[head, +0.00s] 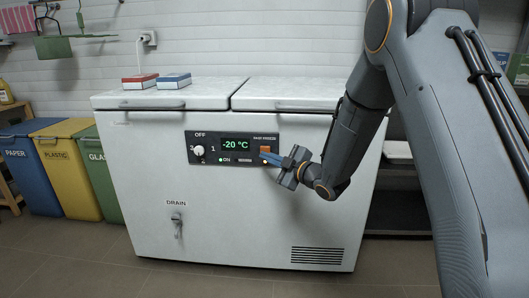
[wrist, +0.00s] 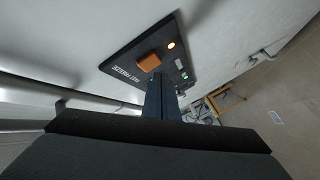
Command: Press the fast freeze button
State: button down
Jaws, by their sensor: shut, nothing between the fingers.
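The fast freeze button is an orange block (head: 265,149) at the right end of the dark control panel (head: 210,137) on a white chest freezer (head: 150,220). In the wrist view the closed fingertips (wrist: 157,78) point at the panel close to the button. I cannot tell whether they touch it.
A knob (head: 198,150) and a display reading -20 °C (head: 235,145) share the panel. Red (head: 140,82) and blue (head: 174,80) boxes lie on the lid. Blue, yellow and green bins (head: 68,165) stand left. The floor in front is clear.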

jog(key=shift+s, duration=0.15)
jog(key=s+p, duration=0.2)
jog(key=s, duration=0.4)
jog(key=shift+a, duration=0.1)
dwell(0.4)
